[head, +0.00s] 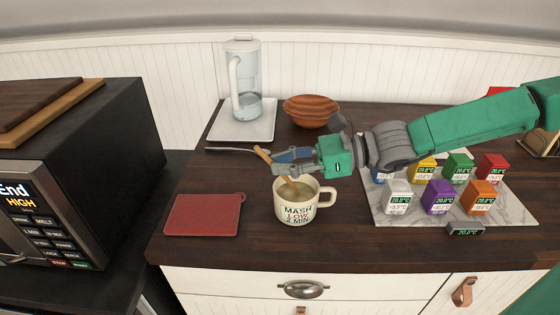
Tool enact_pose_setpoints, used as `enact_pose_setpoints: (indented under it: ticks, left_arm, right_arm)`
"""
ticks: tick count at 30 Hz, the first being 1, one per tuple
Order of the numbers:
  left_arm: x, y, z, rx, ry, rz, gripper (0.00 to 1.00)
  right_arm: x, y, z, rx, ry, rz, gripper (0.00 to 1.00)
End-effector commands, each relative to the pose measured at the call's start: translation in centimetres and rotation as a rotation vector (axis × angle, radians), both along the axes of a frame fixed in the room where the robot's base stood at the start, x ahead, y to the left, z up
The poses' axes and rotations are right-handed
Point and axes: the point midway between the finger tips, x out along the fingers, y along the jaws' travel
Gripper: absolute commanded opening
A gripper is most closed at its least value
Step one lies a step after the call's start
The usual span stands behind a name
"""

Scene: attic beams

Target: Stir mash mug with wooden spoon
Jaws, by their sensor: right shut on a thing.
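The cream mash mug (292,213) stands upright on the dark wooden counter, lettered "MASH LOW 2 MIN", its handle to the right. Brownish mash shows inside it. My right gripper (280,162) reaches in from the right above the mug and is shut on the wooden spoon (264,156). The spoon is tilted, its upper end to the left above the jaws and its lower part inside the mug. The spoon's lowest end is hidden in the mug. My left gripper is not in view.
A red mat (204,215) lies left of the mug. A marble board (405,216) with several coloured blocks lies to the right. A water pitcher (244,88) on a white tray (226,133) and a wooden bowl (311,112) stand behind. A microwave (45,205) is far left.

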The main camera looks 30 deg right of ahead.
Motion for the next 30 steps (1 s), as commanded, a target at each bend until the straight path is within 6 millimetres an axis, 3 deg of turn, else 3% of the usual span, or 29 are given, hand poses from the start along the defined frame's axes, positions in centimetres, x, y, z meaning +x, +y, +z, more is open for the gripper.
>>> enact_pose_setpoints:
  ticks: [1, 3, 16, 30]
  left_arm:
    - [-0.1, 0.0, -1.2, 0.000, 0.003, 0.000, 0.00]
    - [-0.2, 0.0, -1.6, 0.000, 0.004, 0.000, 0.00]
    - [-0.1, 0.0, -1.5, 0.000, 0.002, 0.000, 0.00]
    - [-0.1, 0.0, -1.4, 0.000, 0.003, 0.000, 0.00]
  right_arm:
    - [0.1, 0.4, -0.8, -0.001, 0.003, 0.002, 0.00]
    - [0.3, 0.6, -0.7, -0.002, 0.003, 0.001, 0.00]
    - [0.4, 0.8, -0.3, 0.001, 0.003, -0.001, 0.00]
    - [1.5, 2.7, 2.7, -0.001, 0.001, 0.001, 0.00]
